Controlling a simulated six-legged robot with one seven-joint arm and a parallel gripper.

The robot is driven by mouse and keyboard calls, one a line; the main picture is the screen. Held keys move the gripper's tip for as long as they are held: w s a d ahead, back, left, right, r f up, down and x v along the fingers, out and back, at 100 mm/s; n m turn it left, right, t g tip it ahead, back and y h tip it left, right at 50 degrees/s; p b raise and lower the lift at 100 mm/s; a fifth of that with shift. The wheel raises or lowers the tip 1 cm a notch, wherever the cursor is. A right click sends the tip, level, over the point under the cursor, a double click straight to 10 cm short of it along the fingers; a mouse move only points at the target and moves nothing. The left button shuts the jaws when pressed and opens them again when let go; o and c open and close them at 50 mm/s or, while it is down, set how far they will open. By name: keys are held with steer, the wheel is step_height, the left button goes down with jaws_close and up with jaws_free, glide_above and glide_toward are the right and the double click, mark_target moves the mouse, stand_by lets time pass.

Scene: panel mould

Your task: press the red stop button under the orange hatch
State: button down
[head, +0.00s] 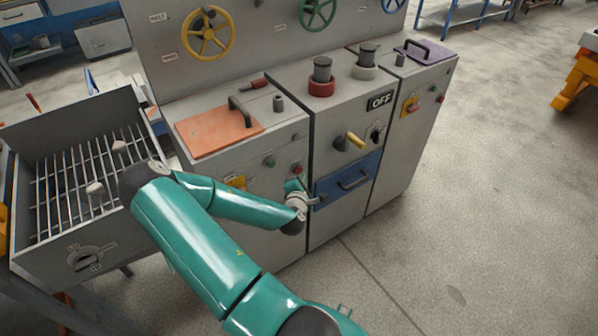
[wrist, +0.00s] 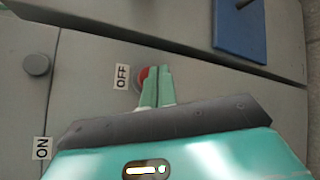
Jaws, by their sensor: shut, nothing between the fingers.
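The orange hatch (head: 200,134) lies flat and closed on top of the left cabinet, with a dark handle on it. On the cabinet front below it is a red button (head: 297,169). In the wrist view the red button (wrist: 143,77) sits beside an OFF label (wrist: 122,77), partly hidden behind my fingertips. My gripper (wrist: 156,70) is shut and empty, its tips overlapping the button; I cannot tell whether they touch it. In the head view my gripper (head: 300,182) is just below the red button, small and partly hidden by my wrist.
A blue drawer (head: 348,178) is on the cabinet to the right, close to my wrist. A grill box (head: 85,255) stands left. Open floor (head: 490,200) lies to the right.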

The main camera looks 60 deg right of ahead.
steer(key=s, duration=0.1)
steer(key=s+a, duration=0.1)
steer(key=s, duration=0.1)
steer(key=s+a, duration=0.1)
steer(key=shift+s+a, duration=0.15)
steer(key=shift+s, duration=0.05)
stand_by(1.1)
